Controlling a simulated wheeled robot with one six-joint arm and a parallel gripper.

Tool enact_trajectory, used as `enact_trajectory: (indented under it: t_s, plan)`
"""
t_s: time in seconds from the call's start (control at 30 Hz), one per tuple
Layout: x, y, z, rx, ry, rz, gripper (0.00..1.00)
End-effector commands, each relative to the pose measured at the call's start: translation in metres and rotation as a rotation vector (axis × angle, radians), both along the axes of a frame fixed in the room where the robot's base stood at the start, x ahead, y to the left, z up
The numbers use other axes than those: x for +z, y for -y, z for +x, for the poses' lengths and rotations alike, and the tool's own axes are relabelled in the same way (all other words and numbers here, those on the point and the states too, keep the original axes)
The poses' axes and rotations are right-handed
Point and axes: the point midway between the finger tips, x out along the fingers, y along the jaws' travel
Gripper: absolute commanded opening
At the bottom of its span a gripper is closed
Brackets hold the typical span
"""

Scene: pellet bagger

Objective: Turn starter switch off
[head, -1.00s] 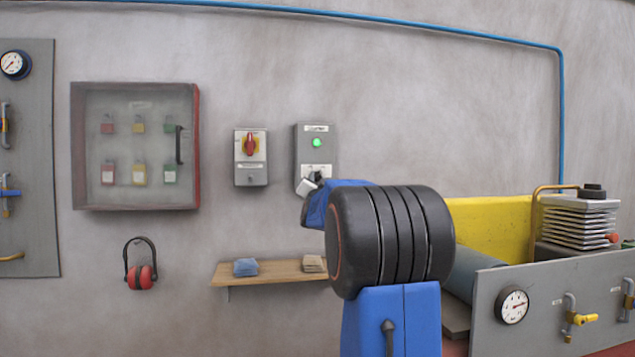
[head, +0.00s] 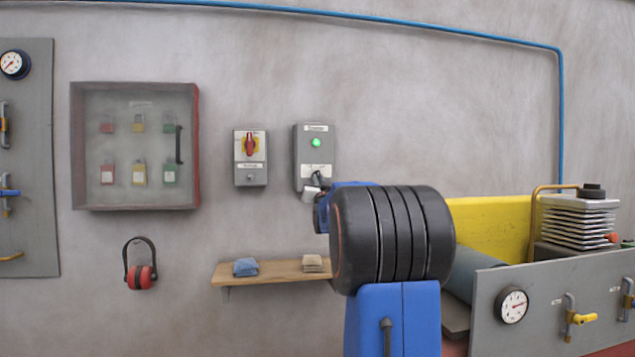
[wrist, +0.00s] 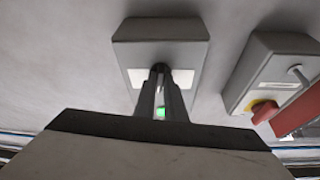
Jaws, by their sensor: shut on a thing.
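The starter box (head: 315,165) is a grey wall box with a lit green lamp (head: 316,142) and a white label plate below it. It fills the upper middle of the wrist view (wrist: 160,28), where the lamp glows green (wrist: 160,112) between my fingers. My gripper (head: 314,190) is at the lower part of the box. In the wrist view its fingers (wrist: 159,82) are closed around the dark starter switch (wrist: 158,68). The fingers hide most of the switch, so its exact setting cannot be read.
A grey box with a red rotary handle on yellow (head: 250,145) is just left of the starter. Further left hangs a glass-fronted padlock cabinet (head: 135,145). A wooden shelf (head: 270,272) with folded cloths is below. The wall above the starter is clear.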

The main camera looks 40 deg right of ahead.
Motion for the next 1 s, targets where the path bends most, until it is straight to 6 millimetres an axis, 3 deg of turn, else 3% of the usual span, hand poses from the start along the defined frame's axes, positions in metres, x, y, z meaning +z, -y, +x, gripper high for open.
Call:
enact_trajectory:
  t_s: [0.5,1.0]
  plan:
    - [-0.0005,0.0060,-0.0030,-0.002,-0.246,-0.399,0.00]
    - [0.0010,0.0072,-0.0040,-0.001,-0.366,-0.595,0.00]
